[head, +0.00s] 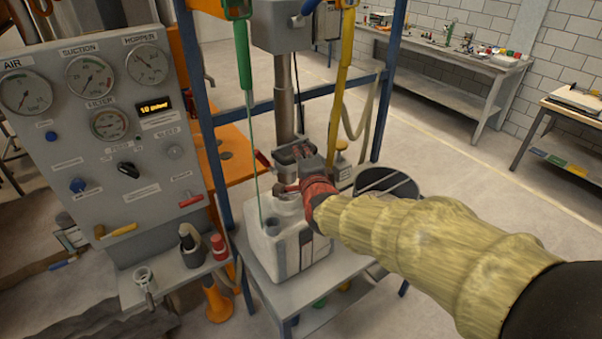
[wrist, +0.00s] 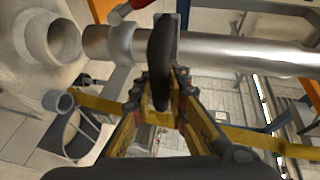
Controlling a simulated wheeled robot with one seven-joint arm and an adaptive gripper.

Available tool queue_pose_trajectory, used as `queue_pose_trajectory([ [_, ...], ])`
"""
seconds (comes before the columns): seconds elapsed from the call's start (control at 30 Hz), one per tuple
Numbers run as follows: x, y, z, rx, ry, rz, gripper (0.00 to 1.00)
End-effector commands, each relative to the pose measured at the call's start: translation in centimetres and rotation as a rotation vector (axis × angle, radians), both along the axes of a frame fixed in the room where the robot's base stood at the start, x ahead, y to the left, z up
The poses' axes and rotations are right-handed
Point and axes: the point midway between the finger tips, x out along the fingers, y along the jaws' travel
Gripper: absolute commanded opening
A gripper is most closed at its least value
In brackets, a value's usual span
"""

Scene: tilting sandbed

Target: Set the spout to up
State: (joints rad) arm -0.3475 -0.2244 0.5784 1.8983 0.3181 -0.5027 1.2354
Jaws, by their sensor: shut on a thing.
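The spout (head: 284,95) is a grey metal pipe that hangs upright above a white container (head: 275,235). In the wrist view the spout (wrist: 225,52) runs across the top, with its open end facing the container's round neck (wrist: 45,40). A gap shows between that end and the neck. A dark curved handle (wrist: 162,55) crosses the pipe near its lower end. My gripper (head: 303,163) reaches in from the right, just above the container. In the wrist view my gripper (wrist: 162,95) is shut on the dark handle. Its fingers partly hide the handle's grip.
A gauge panel (head: 105,130) stands at the left, with a shelf of tools below. Blue frame posts (head: 205,120) flank the spout. A green strap (head: 246,60) and a yellow strap (head: 342,80) hang nearby. A dark bucket (head: 388,185) stands behind.

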Motion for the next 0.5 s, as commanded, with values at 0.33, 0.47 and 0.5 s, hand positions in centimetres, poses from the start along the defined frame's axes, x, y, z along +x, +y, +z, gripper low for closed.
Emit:
queue_pose_trajectory([
  [0.33,0.1,0.0,6.4,0.006,-0.017,-0.001,0.00],
  [0.47,0.1,0.0,6.5,0.006,-0.018,-0.001,0.00],
  [0.5,0.1,0.0,6.5,0.007,-0.019,-0.001,0.00],
])
